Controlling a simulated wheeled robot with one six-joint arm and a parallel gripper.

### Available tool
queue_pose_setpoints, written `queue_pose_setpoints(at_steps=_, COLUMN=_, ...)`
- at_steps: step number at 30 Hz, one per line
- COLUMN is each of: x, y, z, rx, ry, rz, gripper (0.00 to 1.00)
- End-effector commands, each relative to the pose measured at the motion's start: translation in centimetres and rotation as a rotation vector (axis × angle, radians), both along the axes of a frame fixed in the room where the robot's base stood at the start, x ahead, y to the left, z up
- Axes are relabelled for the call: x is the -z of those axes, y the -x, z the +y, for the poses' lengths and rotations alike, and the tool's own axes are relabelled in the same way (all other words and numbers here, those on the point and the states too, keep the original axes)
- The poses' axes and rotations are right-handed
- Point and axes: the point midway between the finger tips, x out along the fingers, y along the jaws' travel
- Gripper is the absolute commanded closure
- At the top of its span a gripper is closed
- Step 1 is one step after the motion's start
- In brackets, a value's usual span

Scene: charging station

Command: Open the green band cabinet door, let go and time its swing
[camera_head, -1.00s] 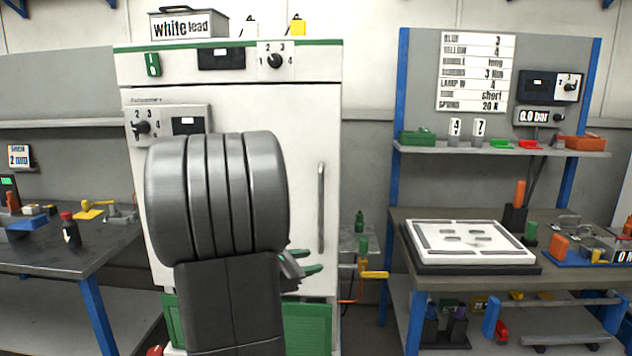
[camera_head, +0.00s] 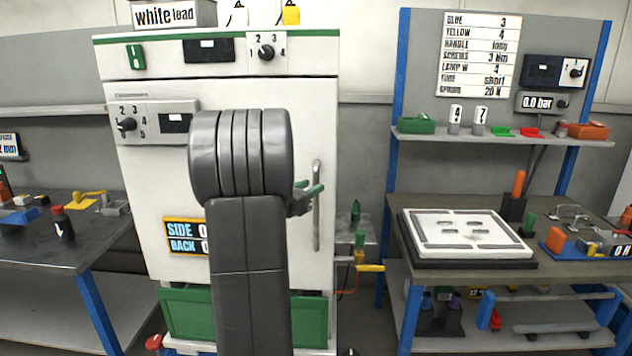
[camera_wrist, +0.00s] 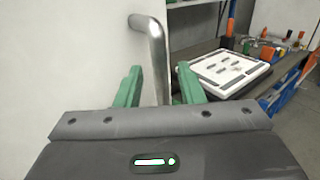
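The white cabinet with a green band (camera_head: 215,40) along its top stands in the middle of the head view. Its white door (camera_head: 260,95) looks shut. A vertical metal bar handle (camera_head: 317,225) is at the door's right edge; its upper end shows in the wrist view (camera_wrist: 157,50). My gripper (camera_head: 309,190) is at the handle's upper part. In the wrist view its green fingers (camera_wrist: 160,88) are apart, with the bar between them and gaps on both sides. My arm hides part of the door.
A dial panel (camera_head: 153,122) sits on the door's upper left, with a dial and display (camera_head: 209,50) above. A bench with a white-topped board (camera_head: 466,232) stands right, a dark bench (camera_head: 70,235) left. A green drawer front (camera_head: 185,315) is below the door.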

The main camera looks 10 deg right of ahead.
Motion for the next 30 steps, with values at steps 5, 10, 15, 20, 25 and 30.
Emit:
queue_pose_setpoints(at_steps=5, x=-0.1, y=-1.5, z=-1.9, rx=0.002, ry=-0.001, rz=0.001, gripper=0.65)
queue_pose_setpoints(at_steps=10, x=0.0, y=-2.1, z=-2.5, rx=0.000, ry=0.000, rz=0.000, gripper=0.65)
queue_pose_setpoints(at_steps=15, x=0.0, y=-2.1, z=-2.5, rx=-0.001, ry=0.000, rz=0.000, gripper=0.65)
queue_pose_setpoints(at_steps=20, x=0.0, y=-2.1, z=-2.5, rx=-0.001, ry=0.000, rz=0.000, gripper=0.79)
queue_pose_setpoints(at_steps=25, x=0.0, y=-2.1, z=-2.5, rx=0.000, ry=0.000, rz=0.000, gripper=1.00)
queue_pose_setpoints(at_steps=30, x=0.0, y=-2.0, z=-2.4, rx=0.001, ry=-0.001, rz=-0.001, gripper=1.00)
